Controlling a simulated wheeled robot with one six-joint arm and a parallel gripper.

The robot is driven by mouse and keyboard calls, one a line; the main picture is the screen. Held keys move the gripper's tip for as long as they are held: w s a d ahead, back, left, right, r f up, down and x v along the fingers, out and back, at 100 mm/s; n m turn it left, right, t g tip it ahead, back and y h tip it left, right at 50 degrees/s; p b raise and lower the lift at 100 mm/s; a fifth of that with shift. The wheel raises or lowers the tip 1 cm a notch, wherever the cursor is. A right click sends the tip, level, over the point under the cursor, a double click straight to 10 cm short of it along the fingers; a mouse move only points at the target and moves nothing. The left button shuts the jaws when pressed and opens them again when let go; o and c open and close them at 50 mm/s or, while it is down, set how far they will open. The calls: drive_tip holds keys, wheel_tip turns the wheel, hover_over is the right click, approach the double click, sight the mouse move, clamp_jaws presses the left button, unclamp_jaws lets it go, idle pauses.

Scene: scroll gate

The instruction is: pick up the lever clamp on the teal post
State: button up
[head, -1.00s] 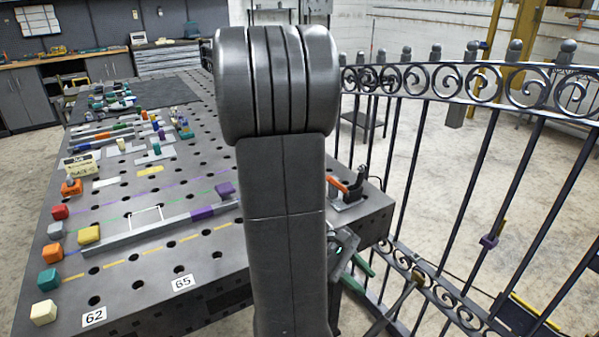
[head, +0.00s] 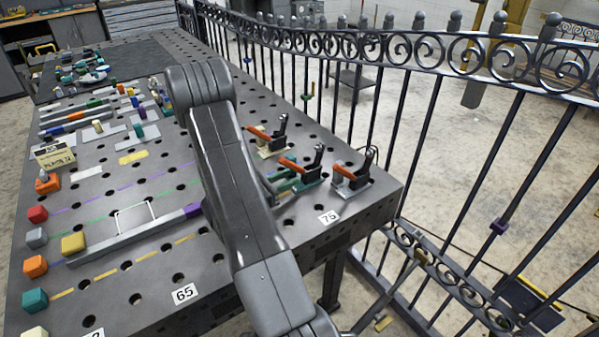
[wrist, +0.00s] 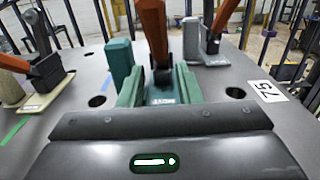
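The lever clamp on the teal post (head: 309,172) is the middle of three clamps at the table's right end. It has an orange handle and a dark body. In the wrist view its orange handle (wrist: 152,30) rises in the centre, with the teal post (wrist: 120,62) just left of it. My gripper (wrist: 160,76) is open, its green fingers low on either side of the clamp's base. Whether they touch it I cannot tell. In the head view my arm partly hides the gripper.
A clamp on a beige base (head: 266,142) stands to the left and one on a grey base (head: 352,178) to the right, both close by. A metal fence (head: 430,90) runs past the table's right side. Blocks and bars lie on the left of the perforated table (head: 215,285).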

sight(307, 175)
drive_tip(key=shift+w+d+r, duration=0.1)
drive_tip(key=shift+w+d, duration=0.05)
drive_tip(key=shift+d, duration=0.35)
drive_tip(key=shift+w+d+r, duration=0.1)
drive_tip(key=shift+w+d, duration=0.05)
drive_tip(key=shift+d, duration=0.3)
drive_tip(key=shift+p+x, duration=1.05)
drive_tip(key=shift+x, duration=1.6)
drive_tip(key=shift+w+a+f, duration=0.1)
drive_tip(key=shift+f, duration=0.05)
clamp_jaws()
